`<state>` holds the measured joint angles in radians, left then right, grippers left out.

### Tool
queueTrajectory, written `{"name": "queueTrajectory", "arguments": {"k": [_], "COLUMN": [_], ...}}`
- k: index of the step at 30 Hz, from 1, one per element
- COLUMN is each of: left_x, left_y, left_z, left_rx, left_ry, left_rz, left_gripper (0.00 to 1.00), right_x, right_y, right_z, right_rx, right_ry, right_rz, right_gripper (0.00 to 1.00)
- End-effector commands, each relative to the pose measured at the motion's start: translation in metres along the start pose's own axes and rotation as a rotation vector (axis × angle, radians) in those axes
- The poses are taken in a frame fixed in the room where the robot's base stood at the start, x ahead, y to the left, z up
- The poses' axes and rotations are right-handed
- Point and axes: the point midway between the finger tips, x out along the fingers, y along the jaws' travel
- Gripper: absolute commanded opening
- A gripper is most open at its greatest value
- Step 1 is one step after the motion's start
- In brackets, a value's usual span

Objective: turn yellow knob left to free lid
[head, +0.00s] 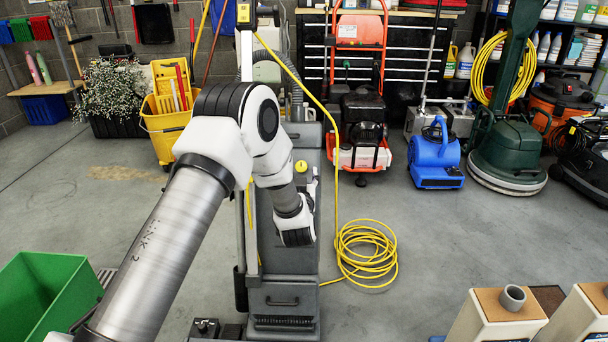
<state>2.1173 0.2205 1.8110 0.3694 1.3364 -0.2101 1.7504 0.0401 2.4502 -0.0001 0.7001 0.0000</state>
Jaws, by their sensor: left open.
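The yellow knob (301,166) sits on the upper part of a tall grey floor machine (290,293) in the middle of the head view. It looks upright, and nothing grips it. The lid cannot be told apart clearly from the grey body. My left arm reaches in from the lower left, and its wrist hangs in front of the machine. My left gripper (297,234) is below the knob in the picture, apart from it, open and empty. Its fingers are hard to make out. My arm hides part of the machine's left side. My right gripper is not in view.
A yellow cable (366,252) lies coiled on the floor right of the machine. A green bin (45,290) stands at lower left, and cream boxes (490,322) at lower right. A yellow mop bucket (168,130) and blue blower (434,160) stand behind. Floor between is clear.

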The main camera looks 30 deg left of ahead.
Motion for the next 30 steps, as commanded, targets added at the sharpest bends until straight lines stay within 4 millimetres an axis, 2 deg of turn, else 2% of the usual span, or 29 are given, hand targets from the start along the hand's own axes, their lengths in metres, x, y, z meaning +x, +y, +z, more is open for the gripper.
{"name": "queueTrajectory", "arguments": {"k": [3, 6, 14, 15, 17, 18, 20, 30], "left_x": [0.023, 0.035, 0.040, 0.040, 0.040, 0.040, 0.040, 0.040], "left_y": [-0.001, 0.000, 0.000, 0.000, 0.000, 0.000, 0.000, 0.000], "left_z": [0.003, 0.002, 0.001, 0.001, 0.001, 0.001, 0.001, 0.001], "left_rx": [0.000, 0.001, 0.002, 0.002, 0.002, 0.002, 0.002, -0.014], "left_ry": [0.001, 0.000, -0.002, -0.002, -0.002, -0.002, -0.002, -0.001], "left_rz": [-0.001, 0.000, 0.001, 0.001, 0.001, 0.001, 0.001, -0.005], "left_gripper": [0.59, 0.59, 0.59, 0.55, 0.34, 0.20, 0.00, 0.00], "right_x": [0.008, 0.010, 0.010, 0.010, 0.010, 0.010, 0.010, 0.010], "right_y": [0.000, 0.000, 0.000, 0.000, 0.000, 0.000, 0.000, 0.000], "right_z": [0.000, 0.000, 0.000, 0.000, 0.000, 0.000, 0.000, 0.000], "right_rx": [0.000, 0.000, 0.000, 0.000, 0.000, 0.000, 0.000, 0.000], "right_ry": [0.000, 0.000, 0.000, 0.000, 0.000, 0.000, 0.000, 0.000], "right_rz": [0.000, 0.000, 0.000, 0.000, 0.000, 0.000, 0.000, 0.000], "right_gripper": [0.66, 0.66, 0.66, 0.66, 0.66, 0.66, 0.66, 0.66]}}
